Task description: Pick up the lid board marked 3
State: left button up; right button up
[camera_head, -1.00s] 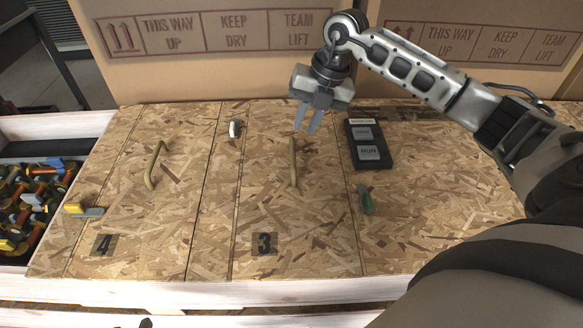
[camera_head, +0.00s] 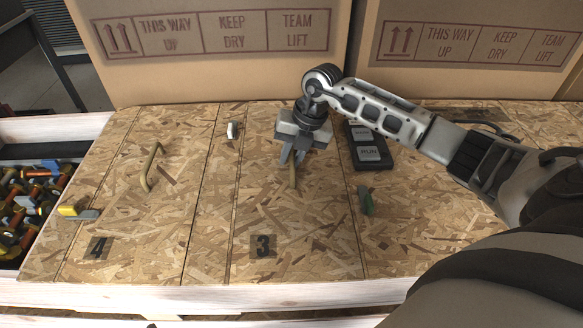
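The lid board marked 3 (camera_head: 290,235) lies flat in the middle, its black "3" label (camera_head: 263,246) near the front edge. Its tan bar handle (camera_head: 293,176) stands near the board's middle. My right gripper (camera_head: 292,158) is over the upper part of this handle, fingers pointing down and apart, with the handle showing between them. The gripper hides the handle's far end, and I cannot tell whether the fingers touch it. My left gripper is not in view.
The lid board marked 4 (camera_head: 125,225), with its own handle (camera_head: 151,167), lies to the left. A black button box (camera_head: 370,152) sits right of the gripper. Latches (camera_head: 366,200) stand near the seams. Cardboard boxes (camera_head: 210,60) stand behind; a bin of parts (camera_head: 22,205) is far left.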

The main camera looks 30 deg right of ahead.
grip_shut()
dwell(1.2)
jog(key=shift+w+r, duration=0.1)
jog(key=shift+r, duration=0.05)
